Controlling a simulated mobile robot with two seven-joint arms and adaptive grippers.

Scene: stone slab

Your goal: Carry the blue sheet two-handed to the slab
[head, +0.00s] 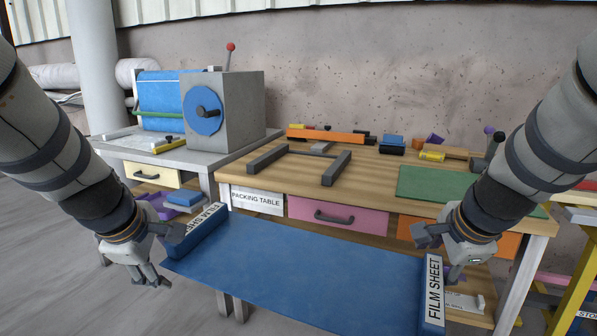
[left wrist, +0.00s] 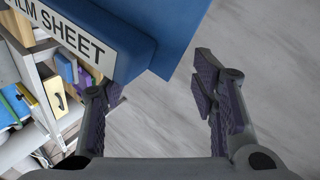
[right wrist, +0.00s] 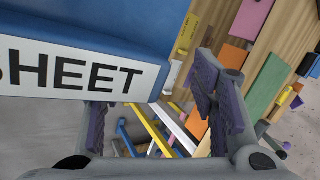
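The blue sheet (head: 300,275) hangs roughly level in front of the packing table, with a blue bar labelled FILM SHEET at each end. My left gripper (head: 167,257) is at the left bar (head: 201,231); its fingers are apart in the left wrist view (left wrist: 158,95), with the bar (left wrist: 128,45) up and left of the gap. My right gripper (head: 436,258) is at the right bar (head: 432,295); its fingers are also apart in the right wrist view (right wrist: 155,105), beside the bar (right wrist: 100,25). I cannot tell what supports the sheet. I cannot identify the slab.
The wooden packing table (head: 250,184) holds a grey frame (head: 330,168), a green mat (head: 430,186) and several tools. A grey machine with a blue disc (head: 203,111) stands on a bench at the left. A yellow stand (head: 578,280) is at right. Grey floor is clear at left.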

